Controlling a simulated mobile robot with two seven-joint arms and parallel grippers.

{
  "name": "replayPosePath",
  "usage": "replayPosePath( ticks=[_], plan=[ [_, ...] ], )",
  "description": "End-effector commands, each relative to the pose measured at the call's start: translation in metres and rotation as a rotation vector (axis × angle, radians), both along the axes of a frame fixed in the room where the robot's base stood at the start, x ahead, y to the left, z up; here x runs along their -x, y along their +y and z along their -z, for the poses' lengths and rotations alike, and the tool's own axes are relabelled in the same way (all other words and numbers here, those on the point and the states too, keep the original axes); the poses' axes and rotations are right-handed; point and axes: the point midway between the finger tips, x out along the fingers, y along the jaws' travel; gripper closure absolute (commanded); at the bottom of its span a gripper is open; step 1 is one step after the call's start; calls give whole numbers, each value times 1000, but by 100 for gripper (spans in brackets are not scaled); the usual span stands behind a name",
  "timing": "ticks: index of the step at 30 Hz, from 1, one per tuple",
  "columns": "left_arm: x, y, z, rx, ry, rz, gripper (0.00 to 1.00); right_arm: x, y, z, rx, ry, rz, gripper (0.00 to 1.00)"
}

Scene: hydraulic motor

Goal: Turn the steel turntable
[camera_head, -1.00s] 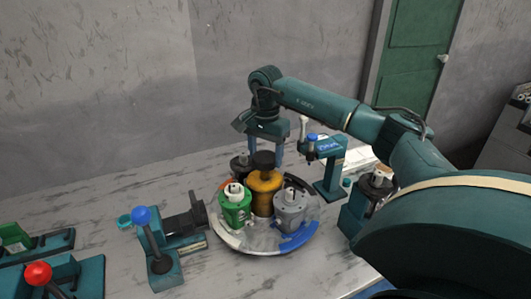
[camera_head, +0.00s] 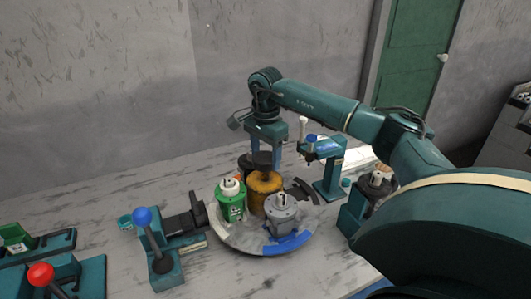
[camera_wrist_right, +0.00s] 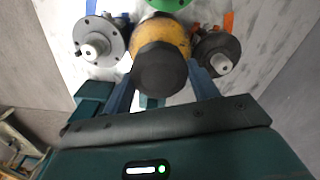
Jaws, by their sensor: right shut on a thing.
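The round steel turntable (camera_head: 238,236) stands on the bench, with a blue segment (camera_head: 287,243) on its front rim. A yellow hub (camera_head: 268,190) with a dark knob (camera_head: 263,160) rises from its middle. My right gripper (camera_head: 264,150) comes down from behind and is shut on the dark knob, which also shows between its blue fingers in the right wrist view (camera_wrist_right: 160,74). On the turntable, a green part (camera_head: 231,203) stands at left, a grey motor (camera_head: 282,215) at front right, and a dark part (camera_head: 246,165) at the back, partly hidden. My left gripper is not in view.
A teal lever stand with a blue ball (camera_head: 142,215) is close at the turntable's left. A teal press-like stand (camera_head: 330,175) is at its right. A red-ball lever (camera_head: 40,274) is at the front left. Bare bench (camera_head: 200,278) lies in front.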

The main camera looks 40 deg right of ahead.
Motion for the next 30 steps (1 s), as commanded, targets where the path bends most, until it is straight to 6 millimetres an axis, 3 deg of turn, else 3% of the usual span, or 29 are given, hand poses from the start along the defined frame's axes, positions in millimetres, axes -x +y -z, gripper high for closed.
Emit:
replayPosePath(
  ticks=[4,5,12,23,30],
  plan=[
    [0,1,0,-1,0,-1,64,0,-1,-1,0,1,0,82],
    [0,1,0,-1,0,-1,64,0,-1,-1,0,1,-1,39],
    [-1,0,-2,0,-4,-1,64,0,-1,-1,0,0,-2,19],
    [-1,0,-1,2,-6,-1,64,-1,0,-9,0,-3,-3,19],
    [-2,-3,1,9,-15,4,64,-1,0,-56,0,-7,-2,19]
  ],
)
